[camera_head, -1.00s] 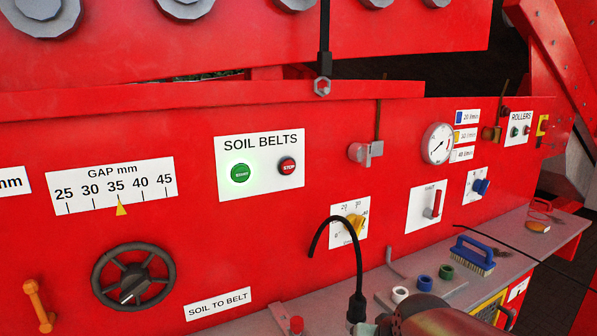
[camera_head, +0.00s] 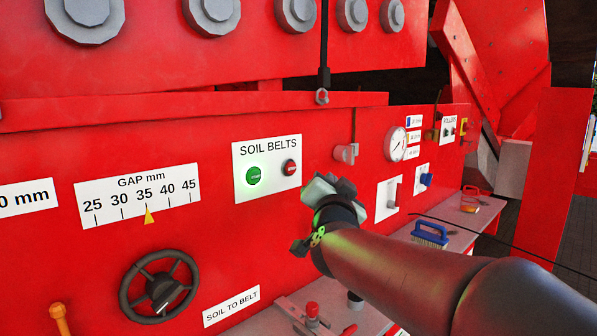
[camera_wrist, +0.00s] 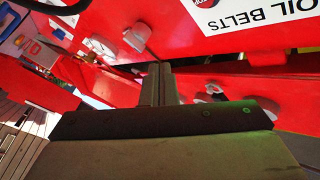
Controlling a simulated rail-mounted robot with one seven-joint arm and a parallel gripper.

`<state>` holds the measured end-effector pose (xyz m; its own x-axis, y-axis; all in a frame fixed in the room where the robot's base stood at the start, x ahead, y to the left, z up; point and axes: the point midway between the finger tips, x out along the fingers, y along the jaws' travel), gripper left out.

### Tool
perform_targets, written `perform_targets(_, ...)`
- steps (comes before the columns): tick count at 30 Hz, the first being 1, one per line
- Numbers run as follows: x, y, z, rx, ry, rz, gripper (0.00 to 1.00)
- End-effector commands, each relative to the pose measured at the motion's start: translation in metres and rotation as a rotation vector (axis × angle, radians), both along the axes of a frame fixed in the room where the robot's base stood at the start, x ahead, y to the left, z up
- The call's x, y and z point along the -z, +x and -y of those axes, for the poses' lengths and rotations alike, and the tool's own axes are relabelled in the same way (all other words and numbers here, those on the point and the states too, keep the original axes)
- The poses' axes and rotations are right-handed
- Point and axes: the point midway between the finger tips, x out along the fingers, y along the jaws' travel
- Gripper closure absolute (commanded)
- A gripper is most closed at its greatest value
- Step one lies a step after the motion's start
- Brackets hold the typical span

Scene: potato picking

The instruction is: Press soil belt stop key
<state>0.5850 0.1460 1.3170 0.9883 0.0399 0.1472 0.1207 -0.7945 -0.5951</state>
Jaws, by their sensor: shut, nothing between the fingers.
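The SOIL BELTS panel (camera_head: 268,150) is a white plate on the red machine wall. It bears a green lit start key (camera_head: 253,175) and, to its right, a red round stop key (camera_head: 291,168). My gripper (camera_head: 319,190) is just right of and below the stop key in the head view, apart from it in the picture; its depth gap to the wall is hard to judge. In the wrist view the fingers (camera_wrist: 159,82) are together and empty. The panel shows at the top right there (camera_wrist: 262,12), cut off by the frame edge.
A grey bracket (camera_head: 346,153) and a gauge (camera_head: 395,144) stick out of the wall right of the panel. A handwheel (camera_head: 158,286) is at lower left. A blue brush (camera_head: 430,235) lies on the grey shelf (camera_head: 473,222), with a black cable near it.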

Motion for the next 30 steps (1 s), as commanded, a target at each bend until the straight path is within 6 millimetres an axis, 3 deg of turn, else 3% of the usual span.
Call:
perform_targets(11, -0.001, 0.006, -0.007, -0.003, -0.003, -0.004, 1.0)
perform_targets(30, 0.0, 0.056, -0.062, -0.002, -0.002, -0.003, 1.0)
